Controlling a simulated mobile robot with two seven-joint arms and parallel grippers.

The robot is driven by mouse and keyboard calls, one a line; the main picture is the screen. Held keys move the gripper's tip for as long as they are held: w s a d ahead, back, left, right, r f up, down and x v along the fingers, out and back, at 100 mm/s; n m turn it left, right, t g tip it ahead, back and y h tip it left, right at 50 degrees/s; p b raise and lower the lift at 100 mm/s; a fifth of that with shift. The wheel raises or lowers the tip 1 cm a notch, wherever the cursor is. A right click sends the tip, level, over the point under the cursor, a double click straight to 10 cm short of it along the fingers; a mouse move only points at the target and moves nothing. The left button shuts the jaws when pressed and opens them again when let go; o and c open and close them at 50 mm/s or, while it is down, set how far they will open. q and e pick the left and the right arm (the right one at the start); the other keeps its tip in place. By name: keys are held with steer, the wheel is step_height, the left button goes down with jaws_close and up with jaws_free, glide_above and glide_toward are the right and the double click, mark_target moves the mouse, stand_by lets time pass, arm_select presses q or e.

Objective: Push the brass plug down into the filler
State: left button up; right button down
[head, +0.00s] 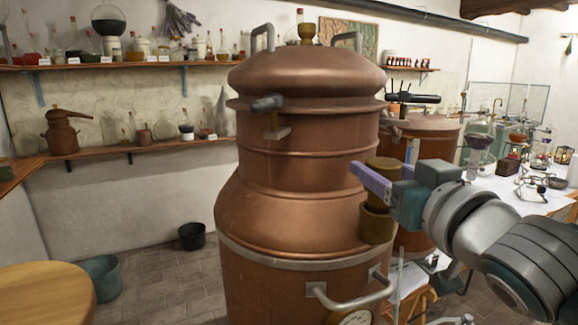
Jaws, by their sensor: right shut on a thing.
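The brass plug (384,164) is a short, dull brass-brown cylinder beside the right side of the big copper still. My right gripper (376,182), with purple fingers, comes in from the right and is shut on the plug. The filler (376,226) is a brass-brown cup on the still's shoulder, directly below the plug. The fingers hide part of the plug. I cannot tell how far the plug's lower end sits in the filler's mouth. My left gripper is not in view.
The copper still (290,190) fills the middle, with a grey handle (350,300) and a gauge low on its front. A second copper vessel (430,135) and a white table (490,195) with glassware stand behind my right arm. A round wooden table (45,292) is at lower left.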

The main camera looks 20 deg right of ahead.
steer(key=shift+f+b, duration=0.3)
steer(key=shift+f, duration=0.05)
steer(key=shift+f, duration=0.35)
stand_by(0.7)
steer(key=shift+f+b, duration=0.35)
steer(key=shift+b, duration=0.1)
stand_by(0.4)
steer(key=shift+f, duration=0.15)
stand_by(0.8)
steer(key=shift+f, duration=0.25)
stand_by(0.5)
steer(key=shift+c, duration=0.5)
jaws_free()
